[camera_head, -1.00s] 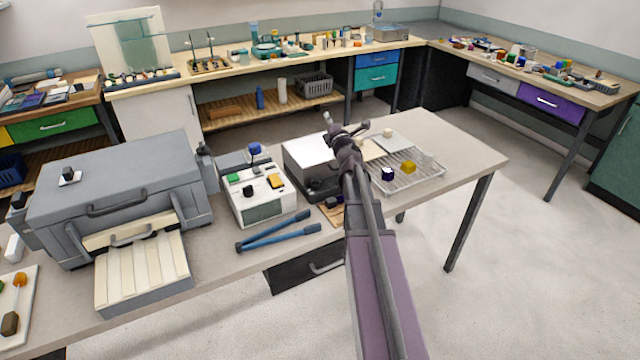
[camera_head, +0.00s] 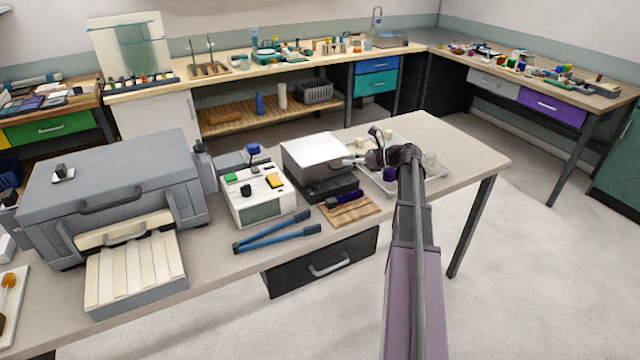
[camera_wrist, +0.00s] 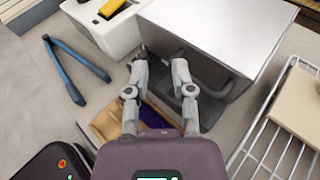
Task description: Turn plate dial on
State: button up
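The plate, a box with a flat white top (camera_head: 316,149) and a dark front and base, stands in the middle of the bench. It also shows in the wrist view (camera_wrist: 222,32), with a dark handle-like bar on its front. I cannot make out the dial clearly; a small dark part is partly hidden by the left fingertip in the wrist view. My gripper (camera_head: 362,148) is at the plate's right side in the head view. In the wrist view my gripper (camera_wrist: 160,62) has its two grey fingers apart, with nothing seen between them, close to the plate's front.
A white instrument (camera_head: 258,192) with coloured buttons and blue-handled tongs (camera_head: 278,232) lie left of the plate. A wooden board (camera_head: 352,209) with a purple-and-black object is in front. A wire rack (camera_wrist: 272,125) is close on the right.

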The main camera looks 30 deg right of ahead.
aim_at(318, 180)
jog(key=s+f+g, duration=0.1)
jog(key=s+d+n, duration=0.1)
jog(key=s+f+n+g, duration=0.1)
jog(key=shift+s+d+f+g, duration=0.1)
jog(key=shift+d+f+g, duration=0.2)
jog(key=shift+d, duration=0.05)
jog(key=b+x, duration=0.2)
jog(key=x, duration=0.2)
jog(key=b+x, duration=0.1)
jog(key=x, duration=0.4)
jog(key=b+x, duration=0.2)
jog(key=x, duration=0.2)
jog(key=shift+w+a+r+b, duration=0.1)
jog(key=shift+w+a+b, duration=0.1)
jog(key=shift+a+b, duration=0.2)
grip_shut()
